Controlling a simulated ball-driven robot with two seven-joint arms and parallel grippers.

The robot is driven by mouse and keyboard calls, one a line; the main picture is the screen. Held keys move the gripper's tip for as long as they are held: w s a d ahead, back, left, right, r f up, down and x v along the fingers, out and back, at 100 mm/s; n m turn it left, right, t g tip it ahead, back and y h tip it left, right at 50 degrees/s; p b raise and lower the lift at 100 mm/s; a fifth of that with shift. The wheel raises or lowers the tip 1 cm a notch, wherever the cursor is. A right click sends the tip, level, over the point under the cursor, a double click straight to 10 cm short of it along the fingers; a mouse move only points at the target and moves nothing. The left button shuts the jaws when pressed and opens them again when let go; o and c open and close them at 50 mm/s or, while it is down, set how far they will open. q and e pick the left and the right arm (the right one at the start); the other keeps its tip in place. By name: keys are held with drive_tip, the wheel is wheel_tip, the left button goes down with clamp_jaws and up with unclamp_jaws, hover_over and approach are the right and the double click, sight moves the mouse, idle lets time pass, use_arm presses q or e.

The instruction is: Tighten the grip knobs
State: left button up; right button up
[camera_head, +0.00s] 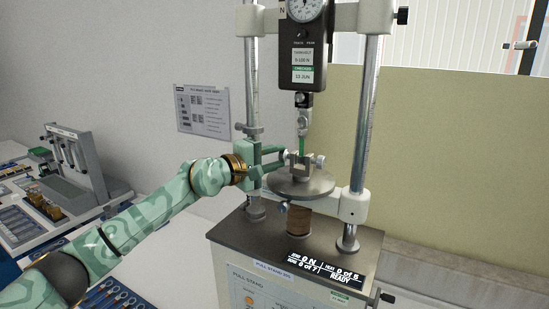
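The pull stand holds a thin green strip (302,147) upright below the force gauge (303,65). The strip runs between an upper grip (303,101) and a lower grip (306,166). The lower grip stands on a round metal plate (300,187). Small knobs stick out at its sides, one at the left (284,156) and one at the right (320,160). My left gripper (281,158) comes in from the left, close to the left knob. Its green fingers look apart above and below the knob; contact is not clear. My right gripper is out of view.
Two steel columns (366,120) flank the grips, and the left one stands close behind my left gripper. The stand's base (355,251) carries a display reading 0 N and READY. A grey device (75,165) and trays stand at the left. A notice (203,110) hangs on the wall.

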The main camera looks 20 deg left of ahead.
use_arm(q)
drive_tip(key=c, duration=0.4)
drive_tip(key=shift+r+p, duration=0.2)
drive_tip(key=shift+p, duration=0.45)
drive_tip(key=g+p, duration=0.1)
drive_tip(key=p, duration=0.1)
drive_tip(key=r+n+g+y+p, duration=0.1)
drive_tip(key=p, duration=0.2)
drive_tip(key=shift+g+y+p, duration=0.3)
drive_tip(key=shift+g, duration=0.1)
drive_tip(key=shift+w+n+g+y+p, duration=0.15)
drive_tip(key=shift+n+g+y+p, duration=0.25)
drive_tip(key=shift+g+p, duration=1)
drive_tip(key=shift+p, duration=0.25)
drive_tip(key=shift+f, duration=0.1)
drive_tip(key=o, duration=1)
drive_tip(key=shift+w+d, duration=0.1)
